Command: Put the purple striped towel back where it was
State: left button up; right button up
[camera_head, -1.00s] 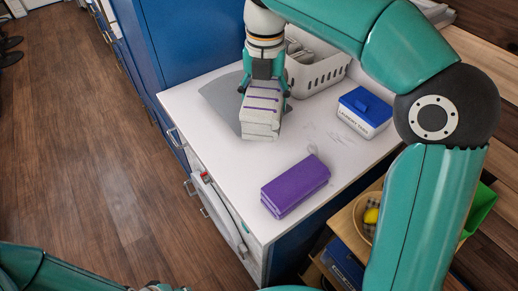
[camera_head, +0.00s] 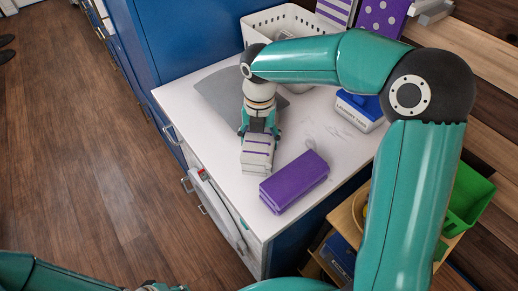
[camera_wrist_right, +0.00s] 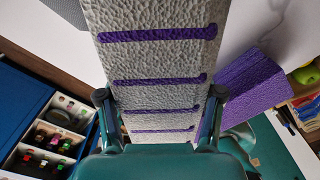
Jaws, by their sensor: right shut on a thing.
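The purple striped towel (camera_head: 257,155) is a folded pale grey block with purple stripes. My right gripper (camera_head: 260,130) is shut on its upper end and holds it over the white counter, left of a folded plain purple towel (camera_head: 294,181). I cannot tell whether its lower end touches the counter. In the right wrist view the striped towel (camera_wrist_right: 155,65) fills the middle, between the fingers of my right gripper (camera_wrist_right: 160,110). The purple towel (camera_wrist_right: 255,88) shows to its right. A grey mat (camera_head: 215,92) lies behind the gripper. My left arm shows at the bottom left; its fingers cannot be made out.
A white perforated basket (camera_head: 262,26) and a blue-lidded laundry tabs box (camera_head: 359,110) stand at the back of the counter (camera_head: 180,98). Purple striped and dotted cloths show at the top. A green bin (camera_head: 468,200) is at the right. The front left counter is clear.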

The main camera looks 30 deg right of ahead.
jog(key=shift+f, duration=2.15)
jog(key=o, duration=1.1)
jog(key=shift+f, duration=0.1)
notch_tip(320, 180, up, 12)
jog(key=shift+r, duration=0.15)
